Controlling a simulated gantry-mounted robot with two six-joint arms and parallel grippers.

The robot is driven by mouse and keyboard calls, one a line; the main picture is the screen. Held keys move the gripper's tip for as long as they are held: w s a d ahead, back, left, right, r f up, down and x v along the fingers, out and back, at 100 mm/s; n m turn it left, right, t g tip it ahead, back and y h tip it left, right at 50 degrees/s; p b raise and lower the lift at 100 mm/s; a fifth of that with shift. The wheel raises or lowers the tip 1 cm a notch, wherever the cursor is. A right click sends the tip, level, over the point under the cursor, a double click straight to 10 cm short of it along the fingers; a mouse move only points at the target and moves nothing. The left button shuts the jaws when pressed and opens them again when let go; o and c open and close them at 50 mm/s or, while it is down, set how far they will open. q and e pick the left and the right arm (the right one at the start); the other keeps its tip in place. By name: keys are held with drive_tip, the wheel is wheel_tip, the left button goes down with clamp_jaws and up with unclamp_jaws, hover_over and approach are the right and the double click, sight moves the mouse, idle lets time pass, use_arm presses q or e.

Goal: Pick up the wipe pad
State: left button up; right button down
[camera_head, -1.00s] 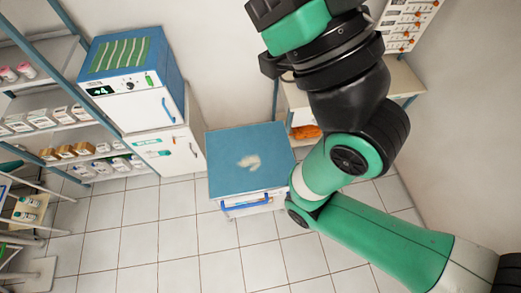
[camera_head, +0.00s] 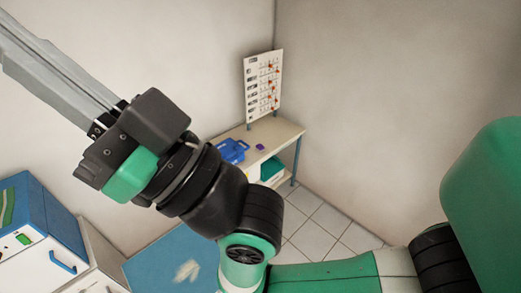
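No thing in view can be told for sure as the wipe pad. A small purple item (camera_head: 260,147) lies flat on the bench at the back, right of a blue case. A pale smear or patch (camera_head: 187,270) shows on the blue top of the cabinet at the bottom. My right arm crosses the view from the lower right. Its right gripper (camera_head: 50,65) points to the upper left, with long grey parts that run out of the frame, well away from the bench. Whether it is open or shut cannot be told. My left gripper is not in view.
The pale bench (camera_head: 285,133) stands in the room's corner with a blue case (camera_head: 232,151) on it and a teal bin (camera_head: 271,169) beneath. A chart board (camera_head: 263,87) stands at its back. A blue and white cabinet (camera_head: 45,245) is lower left. Tiled floor (camera_head: 325,225) is clear.

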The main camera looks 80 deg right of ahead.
drive_tip(key=shift+c, duration=0.4)
unclamp_jaws()
